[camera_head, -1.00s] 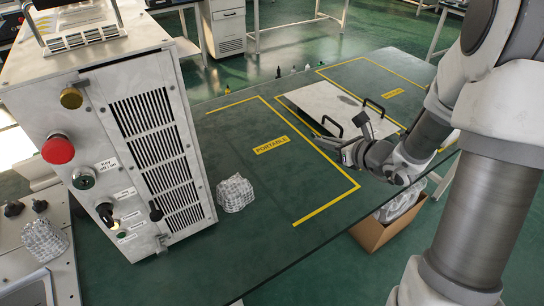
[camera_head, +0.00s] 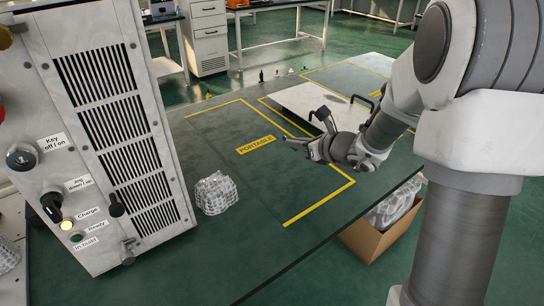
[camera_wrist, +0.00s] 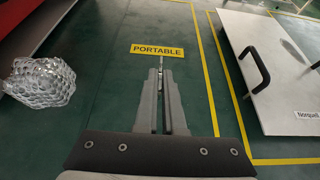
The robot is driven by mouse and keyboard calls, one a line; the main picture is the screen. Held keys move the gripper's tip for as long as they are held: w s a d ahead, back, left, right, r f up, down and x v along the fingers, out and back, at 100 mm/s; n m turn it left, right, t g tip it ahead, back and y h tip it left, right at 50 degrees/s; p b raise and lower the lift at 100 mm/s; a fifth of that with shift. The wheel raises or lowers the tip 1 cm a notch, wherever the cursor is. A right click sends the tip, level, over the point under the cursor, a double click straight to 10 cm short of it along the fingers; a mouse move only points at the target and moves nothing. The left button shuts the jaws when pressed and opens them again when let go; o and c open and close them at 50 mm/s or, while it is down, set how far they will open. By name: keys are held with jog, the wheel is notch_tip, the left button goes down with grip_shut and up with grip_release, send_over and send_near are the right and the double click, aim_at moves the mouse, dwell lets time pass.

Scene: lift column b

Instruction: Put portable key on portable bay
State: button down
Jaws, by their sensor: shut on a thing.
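The portable bay (camera_head: 262,178) is a green table area with a yellow outline and a yellow PORTABLE label (camera_head: 256,145). In the wrist view its label (camera_wrist: 157,50) lies just beyond my fingertips. My gripper (camera_head: 290,141) is above the bay, right of the label in the head view. In the wrist view my gripper (camera_wrist: 161,82) is shut on a thin, small grey piece, apparently the portable key (camera_wrist: 161,62), which sticks out slightly past the tips. Most of the key is hidden between the fingers. Its height above the table is hard to judge.
A white panel with black handles (camera_wrist: 284,78) lies right of the bay. Clear bubble wrap (camera_head: 215,193) sits on the left, beside a grey control cabinet (camera_head: 95,130) with switches. A cardboard box (camera_head: 378,235) stands below the table's front edge. The bay's surface looks clear.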

jog(key=b, duration=0.2)
send_over(277, 162)
notch_tip(277, 162, down, 4)
jog(key=shift+f, duration=0.15)
jog(key=shift+f+b, duration=0.6)
jog(key=shift+f, duration=1.4)
jog(key=shift+f, duration=0.1)
jog(key=shift+f+b, duration=0.1)
jog(key=shift+b, duration=0.2)
jog(key=c, duration=1)
grip_release()
